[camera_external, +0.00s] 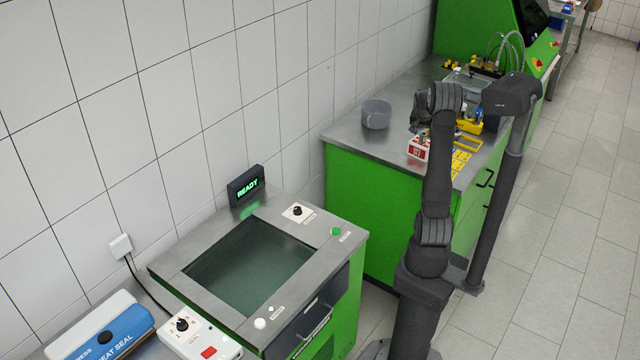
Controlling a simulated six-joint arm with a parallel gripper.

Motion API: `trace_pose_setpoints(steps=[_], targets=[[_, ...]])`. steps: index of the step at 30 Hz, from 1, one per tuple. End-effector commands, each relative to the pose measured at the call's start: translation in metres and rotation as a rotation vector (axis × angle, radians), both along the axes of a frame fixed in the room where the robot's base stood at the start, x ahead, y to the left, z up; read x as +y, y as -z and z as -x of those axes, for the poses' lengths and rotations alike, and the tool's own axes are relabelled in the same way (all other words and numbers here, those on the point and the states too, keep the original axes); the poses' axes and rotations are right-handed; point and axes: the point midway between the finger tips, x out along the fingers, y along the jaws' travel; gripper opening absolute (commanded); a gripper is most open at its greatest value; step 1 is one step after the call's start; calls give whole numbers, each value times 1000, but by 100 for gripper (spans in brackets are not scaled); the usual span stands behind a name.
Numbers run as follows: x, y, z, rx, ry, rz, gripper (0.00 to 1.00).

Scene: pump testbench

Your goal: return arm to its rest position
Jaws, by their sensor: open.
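My arm stands upright on its base at the right of the external view, folded at the top. My gripper (420,129) is small and dark at the upper end of the arm, above the far green bench (371,200). It is open, and I see nothing held in it. Its fingertips are small and partly lost against the things behind. A red and white box (418,149) shows just below it; I cannot tell the gap between them.
A grey pot (376,114) stands left of my gripper, with yellow parts (461,158) to its right. A bench with a dark glass window (250,264) and a READY display (246,186) is in front. A blue heat sealer (104,335) sits lower left. The tiled floor at right is clear.

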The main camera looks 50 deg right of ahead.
Motion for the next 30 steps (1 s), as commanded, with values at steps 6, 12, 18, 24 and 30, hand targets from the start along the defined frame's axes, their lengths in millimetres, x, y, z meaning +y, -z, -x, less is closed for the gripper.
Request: trace_pose_setpoints(steps=[6,12,18,24,30], targets=[[18,-44,3,-2,-2,4,52],[32,-81,6,-3,-2,4,52],[28,-66,6,3,0,-4,52],[13,-29,3,3,0,-4,52],[-3,9,0,3,1,-4,52]])
